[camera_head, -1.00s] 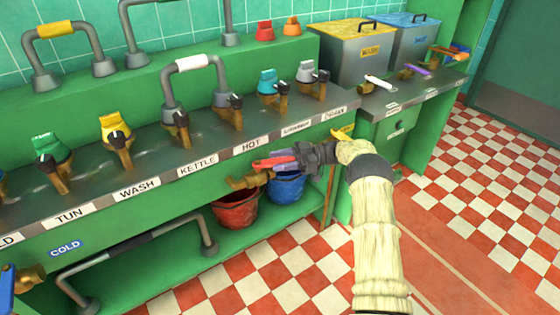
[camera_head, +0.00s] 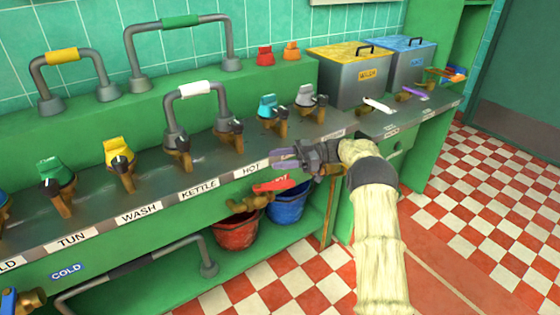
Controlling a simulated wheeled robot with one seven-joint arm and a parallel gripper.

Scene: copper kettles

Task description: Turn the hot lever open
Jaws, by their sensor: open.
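The red hot lever (camera_head: 263,187) sits on a brass tap (camera_head: 246,203) that sticks out from the green counter front. My gripper (camera_head: 273,158) is open, with its purple-grey fingers pointing left. It is above the red lever in the picture, in front of the counter edge. No grip on the lever shows. A red HOT sign (camera_head: 283,179) is just below the fingers, and its red merges with the lever's, so the lever's exact outline and angle are hard to tell.
A red bucket (camera_head: 237,232) and a blue bucket (camera_head: 287,205) stand below the tap. Several small taps line the counter above. A grey rail (camera_head: 160,255) crosses the front at lower left. The checked floor (camera_head: 480,200) at right is clear.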

